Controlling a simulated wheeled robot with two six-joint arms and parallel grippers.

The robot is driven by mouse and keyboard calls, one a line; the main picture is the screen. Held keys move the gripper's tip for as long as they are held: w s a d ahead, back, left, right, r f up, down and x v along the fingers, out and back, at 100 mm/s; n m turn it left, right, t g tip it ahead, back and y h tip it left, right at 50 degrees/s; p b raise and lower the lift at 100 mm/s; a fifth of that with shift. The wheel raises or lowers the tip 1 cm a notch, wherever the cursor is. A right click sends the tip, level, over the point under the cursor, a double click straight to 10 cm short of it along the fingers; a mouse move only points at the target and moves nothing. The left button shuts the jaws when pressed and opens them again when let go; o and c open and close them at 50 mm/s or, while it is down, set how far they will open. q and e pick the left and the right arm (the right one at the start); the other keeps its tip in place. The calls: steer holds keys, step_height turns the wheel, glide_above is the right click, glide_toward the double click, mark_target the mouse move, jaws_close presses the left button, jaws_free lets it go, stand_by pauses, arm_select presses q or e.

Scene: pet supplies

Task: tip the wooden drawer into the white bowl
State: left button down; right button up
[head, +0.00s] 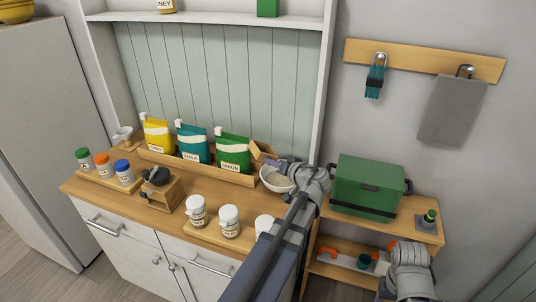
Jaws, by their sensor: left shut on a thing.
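The wooden drawer (262,151) is a small light-wood box at the right end of the seasoning packets. My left gripper (274,164) is shut on it and holds it tilted above the rear left of the white bowl (272,184). The bowl stands on the wooden counter, its right side hidden by my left wrist. Whether anything is in the drawer or the bowl is too small to tell. My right gripper (387,262) is low at the right, by the side table's lower shelf; its fingers are not clear.
A wooden grinder (161,193) stands left on the counter (120,187). Yellow, teal and green packets (233,150) stand in a wooden rack behind. White-lidded jars (229,221) stand at the front. A green box (367,184) sits on the side table to the right.

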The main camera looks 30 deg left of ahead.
arm_select(q)
steer(key=shift+d+f, duration=0.1)
step_height(320, 180, down, 7)
steer(key=w+d+m+g+y+b, duration=0.1)
steer(key=m+y+b, duration=0.3)
steer(key=m+b, duration=0.6)
steer(key=w+b, duration=0.1)
steer(key=b, duration=0.4)
steer(key=shift+w+d+g+y, duration=0.3)
steer(key=shift+w+d+y, duration=0.05)
steer(key=shift+d+y, duration=0.05)
stand_by(2.6)
steer(key=shift+w+d+m+y+b, duration=0.15)
steer(key=shift+w+m+y+b, duration=0.15)
steer(key=shift+m+b, duration=0.45)
